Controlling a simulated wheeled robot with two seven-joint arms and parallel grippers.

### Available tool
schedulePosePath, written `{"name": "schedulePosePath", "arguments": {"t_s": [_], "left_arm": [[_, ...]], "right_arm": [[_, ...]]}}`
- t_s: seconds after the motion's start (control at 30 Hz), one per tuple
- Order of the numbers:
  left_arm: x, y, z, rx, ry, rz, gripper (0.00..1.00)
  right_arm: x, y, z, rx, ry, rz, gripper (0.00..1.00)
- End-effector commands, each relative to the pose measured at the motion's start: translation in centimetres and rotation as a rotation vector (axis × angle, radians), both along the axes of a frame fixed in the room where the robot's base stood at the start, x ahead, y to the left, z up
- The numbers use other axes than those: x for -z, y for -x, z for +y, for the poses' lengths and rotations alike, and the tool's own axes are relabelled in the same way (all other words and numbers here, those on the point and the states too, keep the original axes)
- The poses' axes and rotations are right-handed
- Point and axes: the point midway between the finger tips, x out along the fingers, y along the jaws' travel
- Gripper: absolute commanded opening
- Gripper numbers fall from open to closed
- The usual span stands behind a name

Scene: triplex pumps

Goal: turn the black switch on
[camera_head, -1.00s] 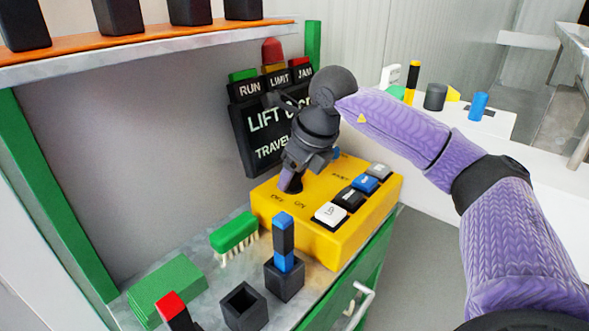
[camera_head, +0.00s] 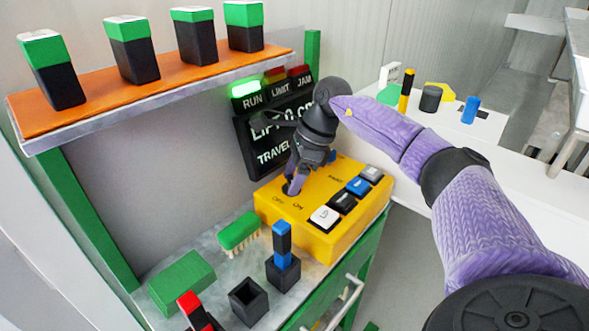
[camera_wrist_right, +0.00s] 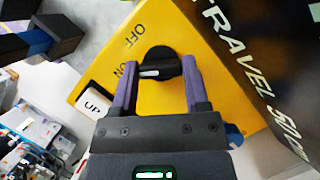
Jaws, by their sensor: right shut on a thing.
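The black switch (camera_wrist_right: 160,66) is a round knob with a white mark on top of the yellow control box (camera_head: 325,222). In the right wrist view its mark points left, toward the printed ON label (camera_wrist_right: 128,75); the OFF label (camera_wrist_right: 134,36) is above that. My right gripper (camera_head: 292,187) reaches down over the switch, its purple fingers on both sides of the knob, shut on it. In the head view the gripper mostly hides the switch. The RUN lamp (camera_head: 244,88) on the black sign glows green. My left gripper is not in view.
White, black and blue buttons (camera_head: 344,202) line the box's right side. A green brush (camera_head: 239,232), a blue-and-black block in a holder (camera_head: 283,272) and an empty black holder (camera_head: 248,301) stand in front. An orange shelf (camera_head: 150,88) with several green-topped black blocks is above left.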

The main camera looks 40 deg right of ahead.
Motion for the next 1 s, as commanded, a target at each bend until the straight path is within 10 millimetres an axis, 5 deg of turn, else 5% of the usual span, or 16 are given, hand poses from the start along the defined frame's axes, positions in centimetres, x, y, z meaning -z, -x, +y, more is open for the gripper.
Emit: {"name": "schedulePosePath", "arguments": {"t_s": [0.87, 0.9, 1.0], "left_arm": [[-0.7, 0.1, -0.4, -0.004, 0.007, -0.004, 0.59], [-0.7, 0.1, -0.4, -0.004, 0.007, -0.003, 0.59], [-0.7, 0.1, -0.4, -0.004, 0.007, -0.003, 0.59]], "right_arm": [[-0.1, -0.1, 0.0, -0.154, 0.002, -0.003, 0.0], [-0.1, -0.1, 0.0, -0.154, 0.002, -0.003, 0.61], [-0.1, -0.1, 0.0, -0.154, 0.002, -0.003, 0.82]]}}
